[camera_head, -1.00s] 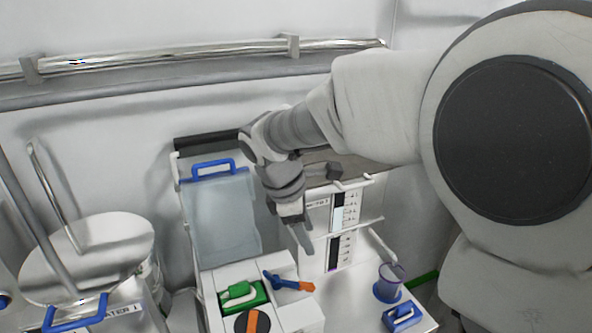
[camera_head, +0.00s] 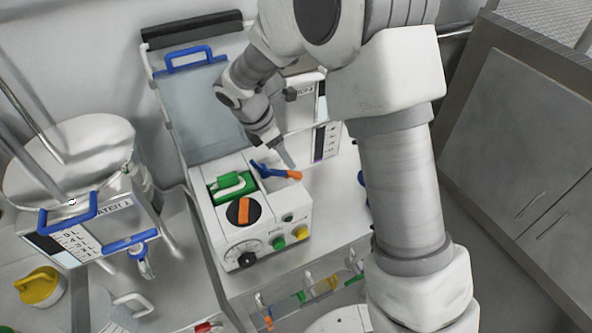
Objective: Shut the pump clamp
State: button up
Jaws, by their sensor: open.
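The pump clamp appears to be the blue lever with an orange tip (camera_head: 276,171) on the box's top right. The lever lies at a slant, its orange end to the right. My gripper (camera_head: 286,158) is just behind and above the lever, open, with its fingers pointing down. Nothing is seen between the fingers. Whether a finger touches the lever cannot be told, and my wrist hides part of the area behind.
A clear panel with a blue handle (camera_head: 188,60) stands behind the pump. Labelled white panels stand behind my gripper. A grey cabinet (camera_head: 530,140) is at the right.

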aim_at(297, 173)
jog(key=x, duration=0.8)
jog(key=shift+d+f, duration=0.1)
jog(key=shift+f, duration=0.2)
grip_shut()
dwell(1.0)
